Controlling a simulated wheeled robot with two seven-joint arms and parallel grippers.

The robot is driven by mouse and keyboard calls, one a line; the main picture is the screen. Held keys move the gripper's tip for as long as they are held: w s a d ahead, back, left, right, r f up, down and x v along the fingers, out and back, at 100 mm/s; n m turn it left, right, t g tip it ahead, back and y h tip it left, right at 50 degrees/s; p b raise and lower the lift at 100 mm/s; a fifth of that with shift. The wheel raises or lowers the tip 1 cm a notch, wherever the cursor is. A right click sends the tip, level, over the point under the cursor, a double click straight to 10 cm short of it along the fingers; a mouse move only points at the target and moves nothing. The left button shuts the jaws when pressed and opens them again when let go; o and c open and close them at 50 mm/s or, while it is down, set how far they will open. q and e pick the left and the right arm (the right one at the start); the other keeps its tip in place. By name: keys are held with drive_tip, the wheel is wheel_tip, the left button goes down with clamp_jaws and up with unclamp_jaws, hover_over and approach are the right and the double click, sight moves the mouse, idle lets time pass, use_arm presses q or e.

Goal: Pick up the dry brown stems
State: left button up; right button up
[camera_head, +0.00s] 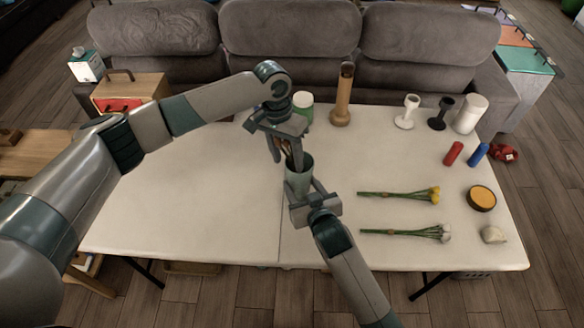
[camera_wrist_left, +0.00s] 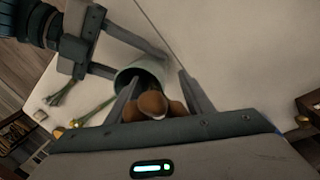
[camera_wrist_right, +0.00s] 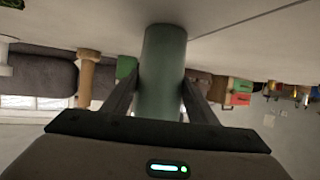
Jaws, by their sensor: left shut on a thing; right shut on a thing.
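The dry brown stems (camera_head: 288,150) stand in a grey-green vase (camera_head: 299,181) near the middle of the white table. In the left wrist view the brown tops (camera_wrist_left: 152,105) sit between the fingers, over the vase mouth (camera_wrist_left: 138,72). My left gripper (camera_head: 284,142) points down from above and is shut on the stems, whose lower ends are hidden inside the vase. My right gripper (camera_head: 311,194) comes from the front and is shut on the vase, which also shows upright between its fingers in the right wrist view (camera_wrist_right: 163,75).
Yellow flowers (camera_head: 405,194) and white flowers (camera_head: 410,232) lie on the table (camera_head: 180,215) to the right. A tall wooden vase (camera_head: 342,98) and a green-and-white jar (camera_head: 303,106) stand behind. The left part of the tabletop is clear.

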use_arm(q)
wheel_tip(320, 180, up, 18)
idle(0.8)
use_arm(e)
drive_tip(key=o, duration=1.2)
drive_tip(key=shift+o, duration=0.4)
drive_tip(key=o, duration=0.5)
drive_tip(key=shift+s, duration=0.15)
